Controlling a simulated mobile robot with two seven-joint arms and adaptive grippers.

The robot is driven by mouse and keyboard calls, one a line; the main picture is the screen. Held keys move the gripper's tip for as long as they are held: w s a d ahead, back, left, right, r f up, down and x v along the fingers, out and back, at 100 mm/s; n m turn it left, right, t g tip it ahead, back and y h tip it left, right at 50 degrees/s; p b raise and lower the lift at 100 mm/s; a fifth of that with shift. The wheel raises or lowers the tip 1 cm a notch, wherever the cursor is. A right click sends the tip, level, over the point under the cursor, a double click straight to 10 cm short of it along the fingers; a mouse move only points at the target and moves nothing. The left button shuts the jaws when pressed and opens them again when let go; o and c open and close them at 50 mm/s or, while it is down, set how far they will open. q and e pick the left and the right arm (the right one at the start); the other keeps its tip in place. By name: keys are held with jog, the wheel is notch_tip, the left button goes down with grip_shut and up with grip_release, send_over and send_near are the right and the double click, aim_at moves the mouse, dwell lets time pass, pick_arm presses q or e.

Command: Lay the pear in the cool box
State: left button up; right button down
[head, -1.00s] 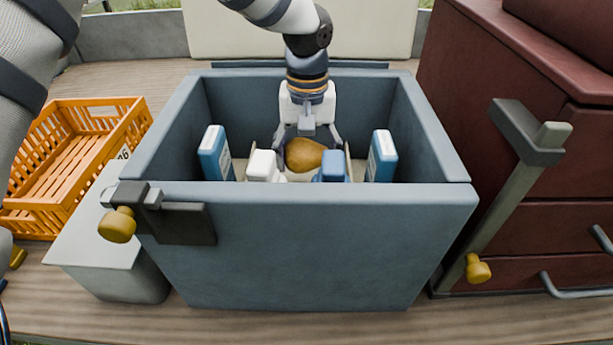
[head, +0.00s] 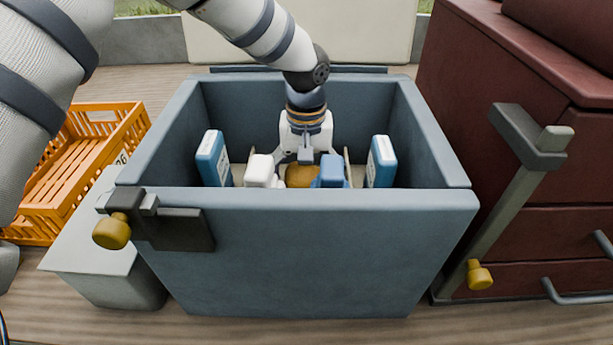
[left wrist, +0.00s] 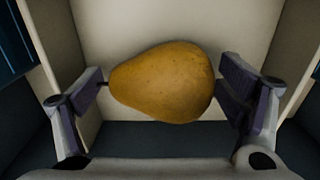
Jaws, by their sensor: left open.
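My left gripper (head: 305,160) reaches down into the box over the pear. Its open fingers stand on either side of the pear in the left wrist view, with a small gap at the left finger; contact at the right finger I cannot tell. My right gripper is not in view.
Blue ice packs (head: 212,158) and (head: 381,162) stand at the box's sides. An orange crate (head: 75,185) is at left, a dark red drawer cabinet (head: 530,90) at right.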

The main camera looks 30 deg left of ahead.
pick_arm(q)
notch_tip(320, 180, up, 12)
jog(key=shift+r+p, duration=0.15)
jog(key=shift+p, duration=0.35)
